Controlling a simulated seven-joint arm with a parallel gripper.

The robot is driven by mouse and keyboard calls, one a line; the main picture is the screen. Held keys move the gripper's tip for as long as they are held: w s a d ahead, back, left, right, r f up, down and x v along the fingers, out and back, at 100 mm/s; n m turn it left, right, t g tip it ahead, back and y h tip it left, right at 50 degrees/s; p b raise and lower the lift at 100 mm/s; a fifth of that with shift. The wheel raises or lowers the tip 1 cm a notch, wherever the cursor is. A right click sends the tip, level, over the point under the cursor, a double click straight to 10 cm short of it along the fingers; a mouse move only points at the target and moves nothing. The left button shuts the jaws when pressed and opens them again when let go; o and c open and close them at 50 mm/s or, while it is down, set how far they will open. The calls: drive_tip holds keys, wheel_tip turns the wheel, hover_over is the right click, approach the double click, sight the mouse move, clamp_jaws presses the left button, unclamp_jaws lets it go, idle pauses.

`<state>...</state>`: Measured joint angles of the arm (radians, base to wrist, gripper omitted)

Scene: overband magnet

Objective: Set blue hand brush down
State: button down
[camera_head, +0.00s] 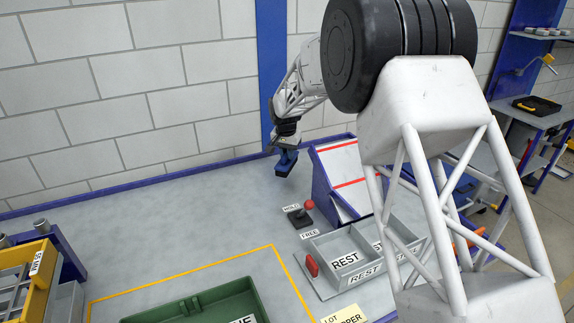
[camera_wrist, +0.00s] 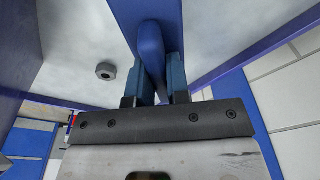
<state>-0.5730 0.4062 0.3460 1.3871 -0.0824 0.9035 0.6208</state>
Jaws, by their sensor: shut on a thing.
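My gripper (camera_wrist: 153,85) is shut on the handle of the blue hand brush (camera_wrist: 150,45), which stands up between the two blue-grey fingers in the wrist view. In the head view my gripper (camera_head: 287,146) hangs near the back wall, above the far part of the grey bench (camera_head: 150,220). The blue brush (camera_head: 286,163) shows below it as a small dark-blue shape. I cannot tell from these views whether the brush touches the bench. Its bristles cannot be made out.
A blue sloped frame with red lines (camera_head: 340,172) stands just right of my gripper. In front are a red-knobbed lever (camera_head: 300,216), a grey divided tray marked REST (camera_head: 320,240) and a green tray (camera_head: 190,308). A yellow crate (camera_head: 35,290) is at left. The back-left bench is clear.

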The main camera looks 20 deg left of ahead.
sight(287, 164)
drive_tip(key=shift+f, duration=2.35)
drive_tip(key=shift+f, duration=0.15)
drive_tip(key=c, duration=1.1)
unclamp_jaws()
drive_tip(key=r, duration=0.4)
drive_tip(key=s+r, duration=0.1)
drive_tip(key=r, duration=0.7)
drive_tip(key=shift+s+r, duration=0.1)
drive_tip(key=shift+s, duration=0.1)
